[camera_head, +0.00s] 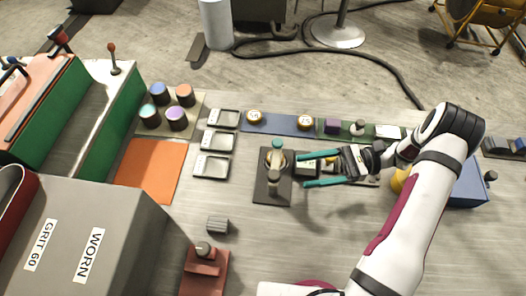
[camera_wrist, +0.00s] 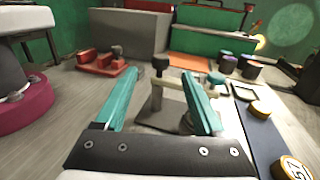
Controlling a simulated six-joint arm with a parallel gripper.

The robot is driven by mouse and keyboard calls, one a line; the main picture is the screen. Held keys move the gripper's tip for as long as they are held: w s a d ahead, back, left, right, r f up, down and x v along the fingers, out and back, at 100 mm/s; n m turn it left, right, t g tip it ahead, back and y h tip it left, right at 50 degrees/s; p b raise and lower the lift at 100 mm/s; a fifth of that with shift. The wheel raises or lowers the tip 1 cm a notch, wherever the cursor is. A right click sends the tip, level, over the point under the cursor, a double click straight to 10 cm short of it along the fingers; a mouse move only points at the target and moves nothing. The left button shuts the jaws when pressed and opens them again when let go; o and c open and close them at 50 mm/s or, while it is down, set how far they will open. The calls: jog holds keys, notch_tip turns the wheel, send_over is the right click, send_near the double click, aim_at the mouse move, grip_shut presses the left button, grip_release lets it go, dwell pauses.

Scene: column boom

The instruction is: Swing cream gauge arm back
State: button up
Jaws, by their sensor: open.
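The cream gauge arm (camera_head: 275,160) sits on a dark base plate (camera_head: 272,192) in the middle of the bench. In the wrist view the cream arm (camera_wrist: 172,82) runs sideways from an upright post with a dark knob (camera_wrist: 160,63). Its right part passes behind my right finger, toward a teal knob (camera_wrist: 216,78). The teal knob also shows in the head view (camera_head: 278,144). My gripper (camera_head: 300,170) is open, its two teal fingers pointing left at the gauge from the right side. In the wrist view the post stands between the fingertips (camera_wrist: 159,74); contact cannot be told.
A blue strip (camera_head: 280,125) with round tags lies behind the gauge. White-framed trays (camera_head: 210,166) and an orange mat (camera_head: 152,168) lie to its left. A grey ribbed block (camera_head: 217,225) and a red fixture (camera_head: 204,268) stand front left. Bare bench lies in front.

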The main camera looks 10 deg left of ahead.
aim_at(276, 162)
jog(key=x, duration=1.2)
jog(key=shift+f, duration=0.2)
jog(key=shift+w, duration=0.1)
jog(key=shift+c, duration=0.2)
grip_shut()
dwell(0.5)
